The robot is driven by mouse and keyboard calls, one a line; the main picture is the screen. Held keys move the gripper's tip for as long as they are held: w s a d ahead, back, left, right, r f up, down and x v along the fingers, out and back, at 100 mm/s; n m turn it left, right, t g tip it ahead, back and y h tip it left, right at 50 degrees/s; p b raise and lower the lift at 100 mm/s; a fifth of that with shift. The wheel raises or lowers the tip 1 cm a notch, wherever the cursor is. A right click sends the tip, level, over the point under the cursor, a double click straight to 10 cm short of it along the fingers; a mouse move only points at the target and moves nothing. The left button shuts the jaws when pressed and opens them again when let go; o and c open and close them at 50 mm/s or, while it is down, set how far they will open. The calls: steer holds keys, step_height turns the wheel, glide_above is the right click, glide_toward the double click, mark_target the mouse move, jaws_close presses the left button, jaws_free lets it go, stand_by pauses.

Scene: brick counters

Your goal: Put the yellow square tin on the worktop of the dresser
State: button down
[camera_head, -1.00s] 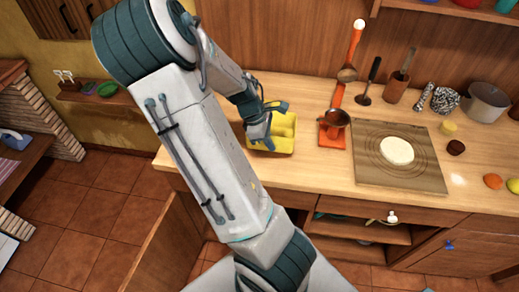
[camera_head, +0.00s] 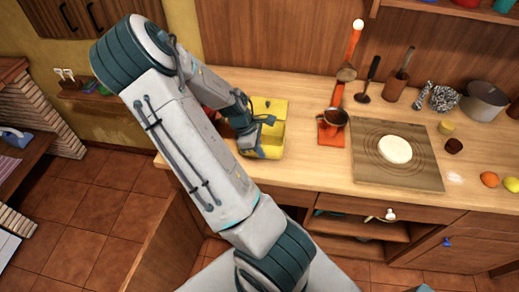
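The yellow square tin (camera_head: 272,143) is at the left end of the wooden worktop (camera_head: 305,172) of the dresser. My gripper (camera_head: 257,130) is at its left side and appears shut on its wall. The fingers and wrist hide the tin's left part. The tin looks close above the worktop or touching it; I cannot tell which.
An orange scale-like stand with a dark cup (camera_head: 333,119) is just right of the tin. Beyond it lies a board (camera_head: 415,172) with pale dough (camera_head: 395,149). Utensils and a grey pot (camera_head: 485,100) stand at the back. The worktop's front left strip is clear.

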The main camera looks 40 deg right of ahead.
steer(key=shift+f, duration=0.1)
steer(key=c, duration=1.7)
jaws_free()
steer(key=b+v, duration=0.1)
steer(key=v, duration=1.1)
steer(key=shift+s+a+r+m+t+y, duration=0.45)
steer(key=shift+s+a+r+m+t, duration=0.85)
steer(key=shift+s+a+r, duration=1.45)
steer(key=shift+s+a+r+m+t+y, duration=0.5)
steer(key=shift+s+a+r+m+t, duration=1.1)
steer(key=shift+a, duration=2.3)
steer(key=shift+s+a+r+m+t+y, duration=0.45)
steer(key=shift+s+a+r+m+t, duration=0.6)
steer(key=shift+a+r, duration=1.95)
steer(key=shift+s+a+f+g, duration=0.25)
steer(key=shift+s+a+f, duration=0.05)
steer(key=shift+s, duration=0.05)
